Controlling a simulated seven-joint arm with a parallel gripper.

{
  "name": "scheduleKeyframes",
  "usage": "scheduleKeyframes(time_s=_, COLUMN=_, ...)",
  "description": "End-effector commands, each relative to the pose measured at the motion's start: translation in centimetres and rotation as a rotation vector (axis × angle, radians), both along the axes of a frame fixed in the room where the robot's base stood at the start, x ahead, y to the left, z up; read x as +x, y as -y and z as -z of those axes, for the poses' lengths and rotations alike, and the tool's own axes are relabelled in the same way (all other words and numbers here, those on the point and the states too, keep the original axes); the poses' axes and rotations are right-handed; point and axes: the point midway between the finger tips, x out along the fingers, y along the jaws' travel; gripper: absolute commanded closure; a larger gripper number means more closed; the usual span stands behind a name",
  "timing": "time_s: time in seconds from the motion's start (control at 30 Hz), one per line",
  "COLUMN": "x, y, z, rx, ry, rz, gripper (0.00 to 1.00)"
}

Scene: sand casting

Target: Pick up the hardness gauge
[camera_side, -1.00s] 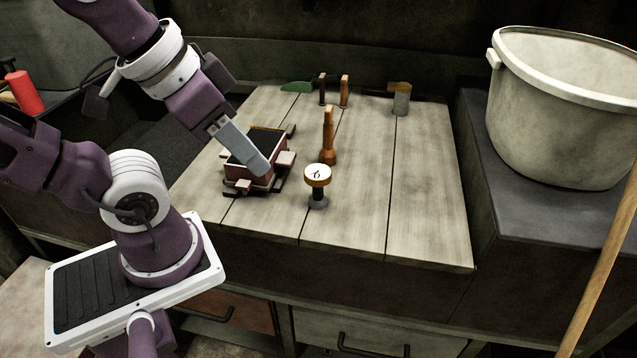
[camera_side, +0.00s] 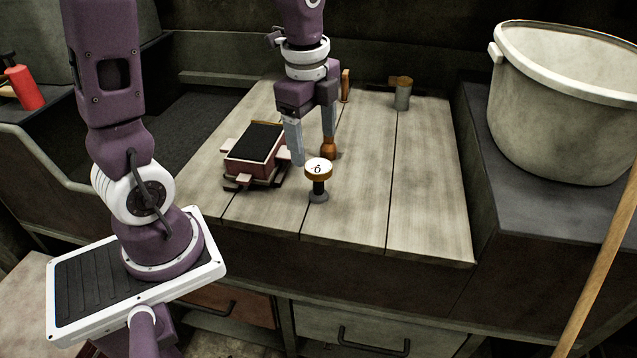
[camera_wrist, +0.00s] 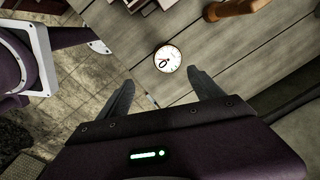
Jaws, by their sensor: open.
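The hardness gauge (camera_side: 318,172) stands upright on the wooden bench. It has a white dial face with a brass rim on a dark stem and a grey foot. My gripper (camera_side: 312,159) is open and empty, with its fingers pointing down just behind and above the gauge in the side view. In the wrist view the gauge's dial (camera_wrist: 168,59) lies ahead of the fingertips of my gripper (camera_wrist: 160,75), near the middle between them. The fingers do not appear to touch it.
A red moulding box (camera_side: 253,150) with black sand sits left of the gauge. A wooden-handled tool (camera_side: 329,149) stands close behind my fingers. A grey cylinder (camera_side: 402,97) is at the back right. A large bucket (camera_side: 560,110) stands right. The bench's right front is clear.

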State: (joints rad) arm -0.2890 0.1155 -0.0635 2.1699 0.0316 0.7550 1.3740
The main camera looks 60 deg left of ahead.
Motion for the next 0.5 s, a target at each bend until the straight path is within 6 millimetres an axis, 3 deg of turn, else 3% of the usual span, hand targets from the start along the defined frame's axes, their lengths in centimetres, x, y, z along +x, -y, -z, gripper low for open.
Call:
scheduleKeyframes(time_s=0.1, x=1.7, y=-1.8, z=3.6, rx=-0.013, ry=-0.078, rz=0.209, gripper=0.24)
scheduleKeyframes(time_s=0.2, x=2.2, y=-2.3, z=5.0, rx=-0.021, ry=-0.100, rz=0.296, gripper=0.24)
scheduleKeyframes(time_s=0.5, x=2.1, y=-1.8, z=9.9, rx=-0.024, ry=-0.107, rz=0.315, gripper=0.24)
